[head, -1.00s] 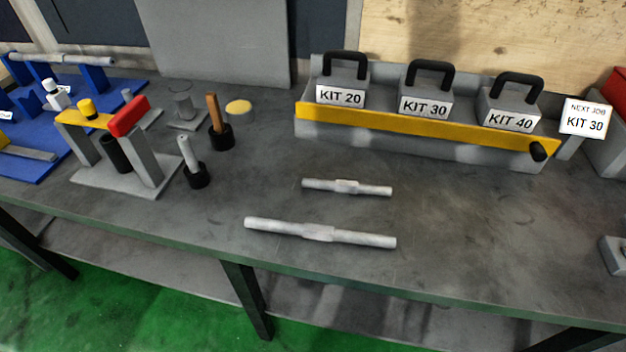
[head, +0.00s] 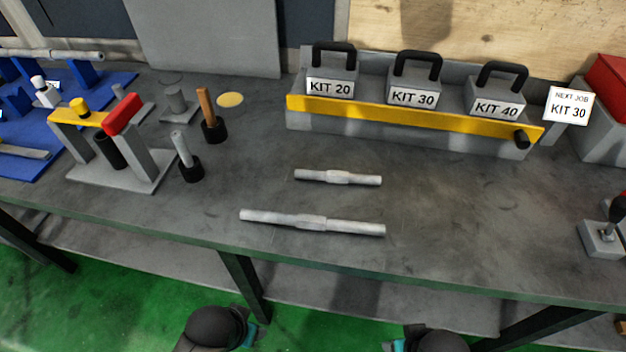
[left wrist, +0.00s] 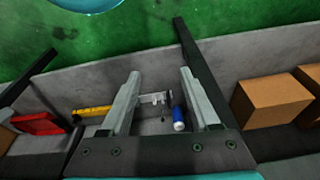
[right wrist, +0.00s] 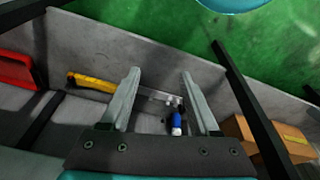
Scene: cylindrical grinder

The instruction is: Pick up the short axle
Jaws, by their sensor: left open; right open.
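The short axle (head: 338,177) is a light grey rod with a thicker middle, lying on the bench behind a similar longer axle (head: 312,222). The two lie roughly parallel and apart, with clear bench around them. My left gripper (left wrist: 161,73) is open and empty in the left wrist view. My right gripper (right wrist: 160,73) is open and empty in the right wrist view. Both wrist views face a low shelf and the green floor; neither shows the axles. In the head view only dark rounded parts of my arms show at the bottom edge, below the bench front.
A rack with a yellow rail (head: 400,115) holds three labelled kit weights behind the axles. A grey stand with a red block (head: 122,114) and upright tools in black holders (head: 190,168) are at left. The bench's front edge (head: 240,248) lies between my arms and the axles.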

